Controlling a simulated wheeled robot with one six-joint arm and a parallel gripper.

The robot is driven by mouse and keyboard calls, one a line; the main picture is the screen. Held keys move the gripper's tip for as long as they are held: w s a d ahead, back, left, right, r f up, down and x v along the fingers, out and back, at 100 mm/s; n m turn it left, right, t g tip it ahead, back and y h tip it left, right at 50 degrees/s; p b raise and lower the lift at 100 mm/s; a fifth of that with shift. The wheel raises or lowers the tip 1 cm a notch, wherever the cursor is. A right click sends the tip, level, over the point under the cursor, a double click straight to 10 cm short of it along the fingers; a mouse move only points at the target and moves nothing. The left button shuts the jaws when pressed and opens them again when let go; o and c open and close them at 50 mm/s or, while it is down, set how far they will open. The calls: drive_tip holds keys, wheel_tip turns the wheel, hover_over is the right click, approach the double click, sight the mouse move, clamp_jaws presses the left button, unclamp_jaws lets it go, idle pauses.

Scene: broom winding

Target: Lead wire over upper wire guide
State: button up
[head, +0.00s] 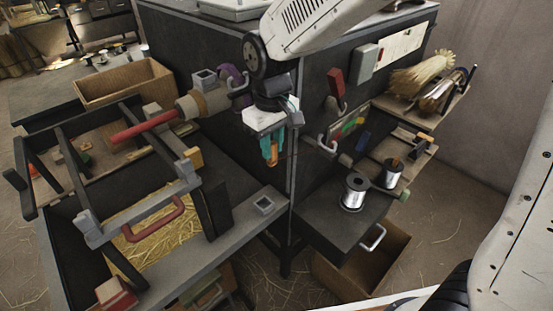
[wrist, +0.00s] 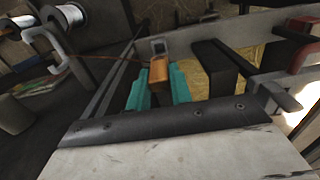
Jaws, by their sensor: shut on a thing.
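My gripper (head: 270,150), with teal fingers, hangs beside the corner of the dark cabinet in the head view. It is shut on an orange-brown block (wrist: 159,72), seen between the fingers in the wrist view. A thin copper-coloured wire (wrist: 112,57) runs from the block to the left, towards a silver spool (wrist: 68,16). A pale hook-shaped guide (head: 325,145) sits on the cabinet face to the right of my gripper. Another pale hook (head: 240,84) is higher, left of my gripper. I cannot tell which is the upper guide. The wire is too thin to follow in the head view.
Two wire spools, one (head: 353,191) on a dark drawer top, stand at right. A winding frame with a red handle (head: 145,129) is at left. A straw-filled bin (head: 165,240) and grey square socket (head: 263,205) lie below. A red-handled tool (head: 335,84) hangs on the cabinet.

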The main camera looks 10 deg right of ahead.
wheel_tip(320, 180, up, 25)
drive_tip(key=w+a, duration=1.2)
wheel_tip(320, 180, down, 7)
drive_tip(key=shift+s+f, duration=0.15)
drive_tip(key=shift+s, duration=0.2)
idle(0.6)
drive_tip(key=shift+d, duration=0.1)
